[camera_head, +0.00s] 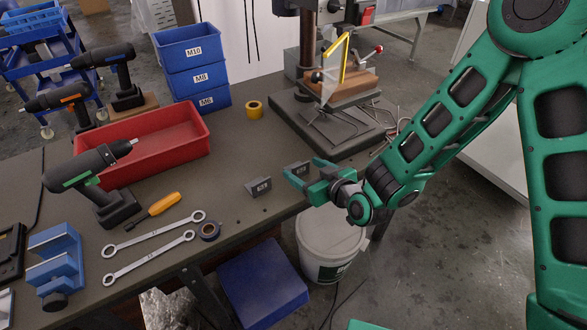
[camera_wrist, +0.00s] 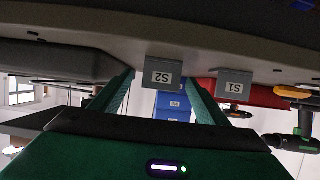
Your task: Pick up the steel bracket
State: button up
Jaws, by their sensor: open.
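Two small grey angled brackets stand on the workbench near its front edge. The nearer one (camera_head: 259,187) is left of my gripper in the head view; it shows in the wrist view as the block labelled S1 (camera_wrist: 234,87). The other bracket (camera_head: 297,168) shows in the wrist view as the block labelled S2 (camera_wrist: 163,73). My gripper (camera_head: 303,169) is open, its green fingers pointing at this S2 bracket, one finger to each side in the picture. I cannot tell whether they touch it. The wrist view is upside down.
A drill press (camera_head: 325,115) stands behind my gripper. A yellow tape roll (camera_head: 254,109), red bin (camera_head: 150,150), screwdriver (camera_head: 163,205), wrenches (camera_head: 150,257) and dark tape roll (camera_head: 208,231) lie leftward. A white bucket (camera_head: 328,250) stands on the floor below my gripper.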

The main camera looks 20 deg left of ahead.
jog(key=shift+x, duration=1.25)
jog(key=c, duration=1.4)
